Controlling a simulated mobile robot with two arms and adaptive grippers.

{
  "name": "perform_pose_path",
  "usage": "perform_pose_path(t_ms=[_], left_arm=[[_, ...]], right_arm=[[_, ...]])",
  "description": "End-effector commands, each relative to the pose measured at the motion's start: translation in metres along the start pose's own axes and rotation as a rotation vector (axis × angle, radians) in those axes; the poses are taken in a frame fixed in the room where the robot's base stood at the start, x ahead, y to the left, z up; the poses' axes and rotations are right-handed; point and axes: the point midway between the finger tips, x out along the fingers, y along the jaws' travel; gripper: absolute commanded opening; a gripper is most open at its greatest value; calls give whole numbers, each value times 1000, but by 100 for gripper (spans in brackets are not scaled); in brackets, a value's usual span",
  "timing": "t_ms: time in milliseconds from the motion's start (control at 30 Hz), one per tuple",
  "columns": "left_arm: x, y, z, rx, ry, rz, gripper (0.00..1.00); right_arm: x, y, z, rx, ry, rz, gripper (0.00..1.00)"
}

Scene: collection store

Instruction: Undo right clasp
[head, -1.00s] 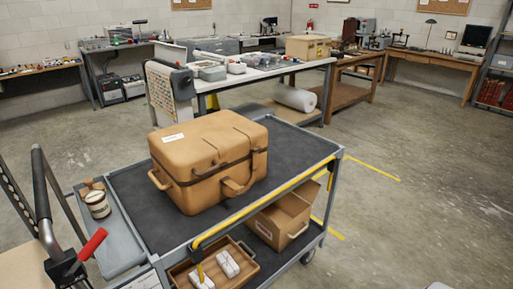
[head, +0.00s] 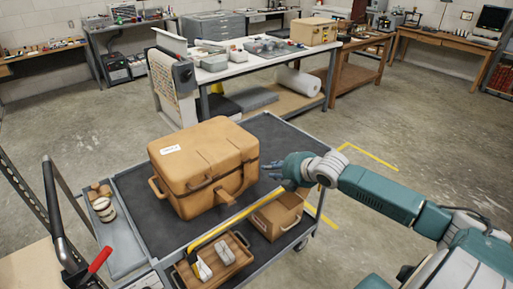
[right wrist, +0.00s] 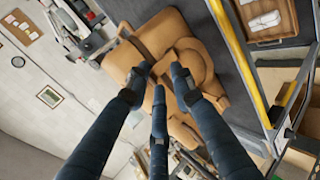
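The tan case (head: 190,165) with a white label on its lid stands closed on the upper shelf of the cart (head: 152,237). I cannot clearly make out the right clasp. My right gripper (head: 270,171) is just right of the case, apart from it, with its fingers spread and empty. In the right wrist view the fingers (right wrist: 160,82) point at the case (right wrist: 150,35) and hide part of its front. My left gripper is not in view.
The cart's yellow rail (head: 228,222) runs below the case. A cardboard box (head: 280,218) and a wooden tray (head: 238,262) with white packets are on the lower shelf. A long white table (head: 270,62) is behind. Open floor lies right.

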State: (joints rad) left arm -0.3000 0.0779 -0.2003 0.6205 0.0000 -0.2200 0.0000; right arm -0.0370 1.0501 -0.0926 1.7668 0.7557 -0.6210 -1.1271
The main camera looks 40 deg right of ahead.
Motion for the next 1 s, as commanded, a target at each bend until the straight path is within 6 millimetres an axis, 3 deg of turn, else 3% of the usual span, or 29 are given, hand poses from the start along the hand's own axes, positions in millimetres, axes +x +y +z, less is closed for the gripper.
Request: perform_pose_path(t_ms=[33,100,267,700,1000], left_arm=[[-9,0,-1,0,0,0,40],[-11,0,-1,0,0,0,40],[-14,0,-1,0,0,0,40],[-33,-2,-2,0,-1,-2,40],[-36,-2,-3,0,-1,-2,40]], right_arm=[[-14,22,-11,-54,18,8,23],[-23,36,-21,-103,35,15,23],[-21,44,-26,-130,45,21,23],[55,46,-32,-125,46,21,23],[80,44,-31,-129,44,20,23]])
